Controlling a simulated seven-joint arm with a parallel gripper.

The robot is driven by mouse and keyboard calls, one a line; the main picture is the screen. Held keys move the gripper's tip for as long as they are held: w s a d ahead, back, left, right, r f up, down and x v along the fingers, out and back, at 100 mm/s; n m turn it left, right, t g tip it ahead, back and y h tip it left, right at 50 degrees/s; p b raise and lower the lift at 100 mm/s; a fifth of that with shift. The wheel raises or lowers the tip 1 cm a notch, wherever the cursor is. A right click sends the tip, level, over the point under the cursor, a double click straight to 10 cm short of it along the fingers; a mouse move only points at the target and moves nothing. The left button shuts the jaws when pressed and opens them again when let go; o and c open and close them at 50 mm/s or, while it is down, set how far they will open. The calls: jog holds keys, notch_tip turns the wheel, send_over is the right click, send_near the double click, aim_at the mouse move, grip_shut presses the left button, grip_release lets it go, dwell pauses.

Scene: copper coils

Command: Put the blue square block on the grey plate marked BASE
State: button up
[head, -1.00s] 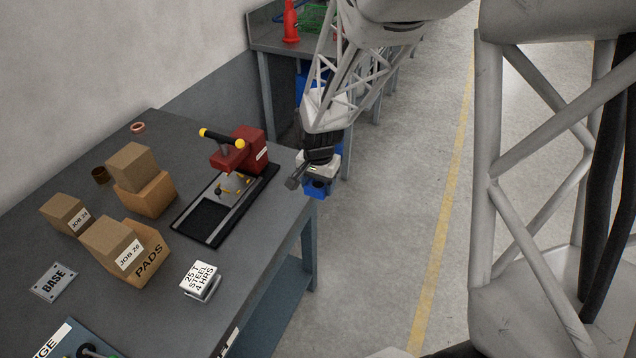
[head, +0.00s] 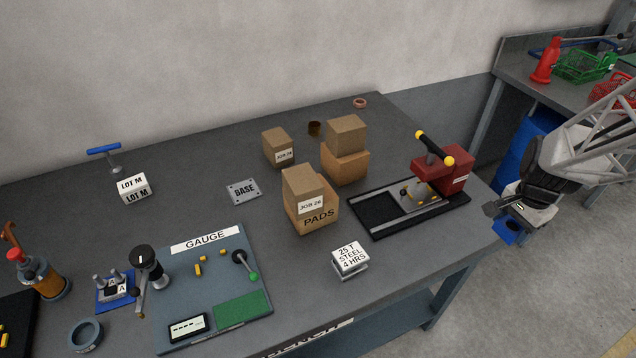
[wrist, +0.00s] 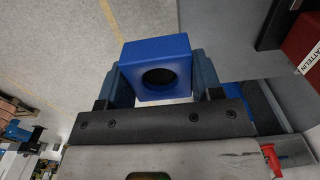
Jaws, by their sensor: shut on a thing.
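The blue square block (wrist: 140,52) is held between the two fingers of my gripper (wrist: 158,78) in the wrist view. It has a round dark hole in the face toward the camera. In the head view my gripper (head: 505,222) is off the right edge of the bench, with the blue block (head: 508,236) partly showing beneath it. The grey plate marked BASE (head: 243,191) lies flat on the bench, left of the middle, with nothing on it. My gripper is far to its right.
Between my gripper and the plate stand a red press (head: 452,170) on a black tray, stacked cardboard boxes (head: 345,165), a PADS box (head: 318,219) and a white 25 T STEEL block (head: 350,257). A GAUGE board (head: 210,275) lies in front of the plate. Bench around the plate is bare.

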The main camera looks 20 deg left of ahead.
notch_tip(320, 180, up, 12)
jog(key=w+a+n, duration=0.1)
jog(key=w+a, duration=0.2)
jog(key=a, duration=0.4)
jog(key=w+a+n, duration=0.1)
jog(key=w+a, duration=0.3)
jog(key=a, duration=0.3)
jog(key=n, duration=0.7)
send_over(244, 190)
notch_tip(244, 190, down, 10)
jog(key=shift+f, duration=0.6)
jog(key=shift+f, duration=3.15)
